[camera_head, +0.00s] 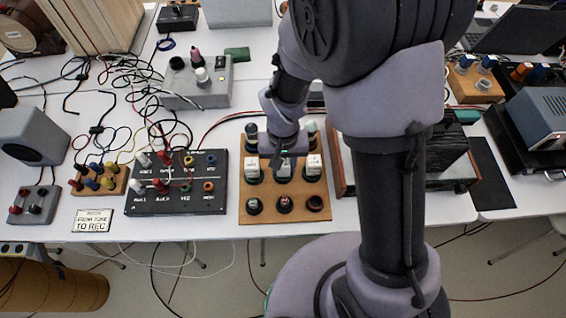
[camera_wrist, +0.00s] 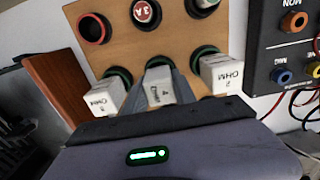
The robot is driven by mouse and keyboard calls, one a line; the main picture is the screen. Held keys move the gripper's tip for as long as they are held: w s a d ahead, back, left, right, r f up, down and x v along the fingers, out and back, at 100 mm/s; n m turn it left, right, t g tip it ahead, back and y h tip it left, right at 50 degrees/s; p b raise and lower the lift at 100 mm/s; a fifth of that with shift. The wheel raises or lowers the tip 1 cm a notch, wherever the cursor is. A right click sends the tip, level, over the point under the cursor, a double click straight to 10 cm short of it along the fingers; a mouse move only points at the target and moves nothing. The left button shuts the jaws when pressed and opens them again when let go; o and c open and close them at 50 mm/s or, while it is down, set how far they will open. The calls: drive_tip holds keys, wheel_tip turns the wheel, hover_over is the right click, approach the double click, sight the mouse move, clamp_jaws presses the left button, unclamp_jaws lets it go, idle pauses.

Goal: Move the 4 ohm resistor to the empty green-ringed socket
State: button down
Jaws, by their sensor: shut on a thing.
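The 4 ohm resistor (camera_wrist: 158,88) is a white block labelled "4 OHM". My gripper (camera_wrist: 159,84) is shut on it, one grey finger on each side. In the head view my gripper (camera_head: 286,158) is over the middle of the board, above the white block (camera_head: 283,174). A green-rimmed ring (camera_wrist: 159,62) shows behind the block; I cannot tell whether the block is seated or raised.
White OHM blocks stand on both sides of the held one, at left (camera_wrist: 104,97) and right (camera_wrist: 221,73) in the wrist view. The wooden board (camera_head: 270,215) also carries a red "3 A" piece (camera_wrist: 146,12) and a red-ringed socket (camera_wrist: 93,28). A black cable panel (camera_head: 150,205) adjoins.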

drive_tip(key=c, duration=1)
unclamp_jaws()
drive_tip(key=shift+r, duration=0.1)
wheel_tip(320, 180, up, 18)
drive_tip(key=d+t+p, duration=0.1)
drive_tip(key=d+p, duration=0.1)
drive_tip(key=p, duration=0.4)
drive_tip(key=s+d+r+m+t, duration=0.1)
drive_tip(key=s+r, duration=0.2)
drive_tip(key=r, duration=0.1)
drive_tip(key=s+d+r+m+t+y, duration=0.1)
drive_tip(key=s+d+r+t, duration=0.1)
drive_tip(key=s+r, duration=0.2)
drive_tip(key=s+d+r+m+t+y, duration=0.1)
drive_tip(key=s+r+m, duration=0.1)
drive_tip(key=s+r, duration=0.2)
drive_tip(key=shift+s+d+r+t, duration=0.1)
drive_tip(key=shift+d+r+t, duration=0.1)
drive_tip(key=shift+r, duration=0.35)
drive_tip(key=shift+s+d+r+t, duration=0.1)
drive_tip(key=shift+d+r+t, duration=0.1)
drive_tip(key=shift+r, duration=0.3)
drive_tip(key=shift+a, duration=0.1)
